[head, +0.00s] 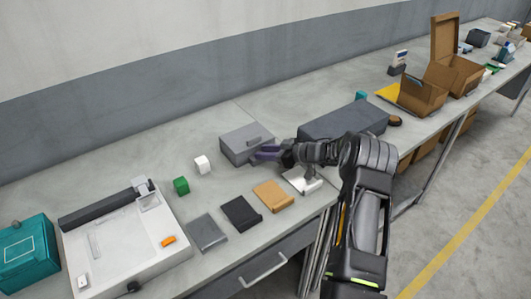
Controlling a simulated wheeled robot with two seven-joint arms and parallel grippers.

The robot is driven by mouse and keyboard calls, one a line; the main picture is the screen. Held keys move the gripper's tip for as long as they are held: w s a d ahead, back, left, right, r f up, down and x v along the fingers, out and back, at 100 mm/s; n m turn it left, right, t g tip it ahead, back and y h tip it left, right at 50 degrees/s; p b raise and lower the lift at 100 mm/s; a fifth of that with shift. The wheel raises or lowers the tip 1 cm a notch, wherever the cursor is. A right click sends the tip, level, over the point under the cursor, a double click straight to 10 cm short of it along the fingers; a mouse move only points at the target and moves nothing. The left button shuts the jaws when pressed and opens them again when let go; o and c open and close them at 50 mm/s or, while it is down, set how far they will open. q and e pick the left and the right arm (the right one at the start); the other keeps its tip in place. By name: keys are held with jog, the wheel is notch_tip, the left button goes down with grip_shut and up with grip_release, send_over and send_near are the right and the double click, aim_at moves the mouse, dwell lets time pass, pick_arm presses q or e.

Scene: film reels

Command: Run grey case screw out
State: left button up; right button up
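A grey case (236,141) sits on the bench near the middle of the head view, with a small raised piece (253,141) on its top. My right gripper (262,152) reaches in from the right, its purplish fingertips at the case's front right side. I cannot tell whether they touch it or how far apart they are. No screw can be made out; the gripper covers part of the case's front. My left gripper is not in view.
A long dark grey box (343,121) stands behind my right wrist. In front lie a tan pad (272,195), a black pad (241,213) and a grey pad (208,232).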

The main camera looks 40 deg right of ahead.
jog(key=shift+m+h, duration=0.4)
jog(key=shift+h, duration=0.2)
